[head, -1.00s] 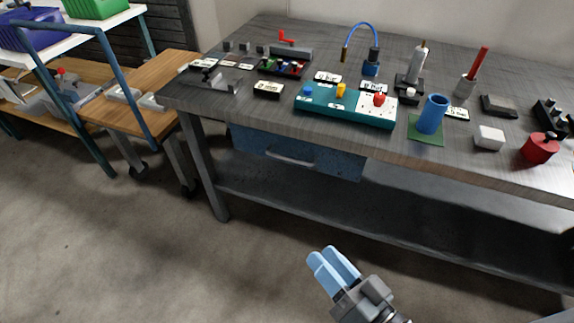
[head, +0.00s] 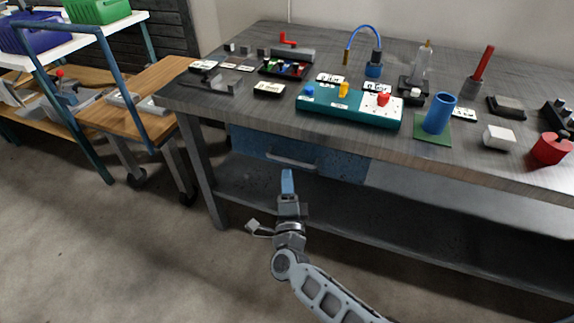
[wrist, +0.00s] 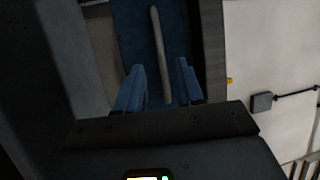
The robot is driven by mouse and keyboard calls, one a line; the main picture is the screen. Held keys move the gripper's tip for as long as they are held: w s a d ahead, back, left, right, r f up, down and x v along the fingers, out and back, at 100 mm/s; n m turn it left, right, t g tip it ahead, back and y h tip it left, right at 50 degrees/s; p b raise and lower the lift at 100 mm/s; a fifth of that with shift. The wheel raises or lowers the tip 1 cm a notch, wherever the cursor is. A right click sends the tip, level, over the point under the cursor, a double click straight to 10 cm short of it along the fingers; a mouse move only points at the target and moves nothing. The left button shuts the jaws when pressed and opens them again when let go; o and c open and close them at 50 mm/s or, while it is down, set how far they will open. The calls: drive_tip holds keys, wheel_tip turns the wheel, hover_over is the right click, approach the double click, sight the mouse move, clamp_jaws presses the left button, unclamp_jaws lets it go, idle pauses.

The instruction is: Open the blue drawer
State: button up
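The blue drawer (head: 343,166) hangs under the grey workbench top and looks shut. Its light bar handle (head: 291,162) runs across the front. The drawer front (wrist: 130,35) and handle (wrist: 155,30) also show in the wrist view, where the handle runs lengthwise. My gripper (head: 287,172) has blue fingers and is just in front of the handle in the head view. In the wrist view my gripper (wrist: 159,68) is open, with a finger on each side of the handle's line. I cannot tell whether either finger touches it.
A lower shelf (head: 400,225) lies below the drawer. A wooden cart (head: 150,85) stands left. The floor in front is clear.

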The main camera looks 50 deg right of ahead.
sight(287, 165)
drive_tip(key=x, duration=0.6)
clamp_jaws()
idle(0.3)
idle(0.4)
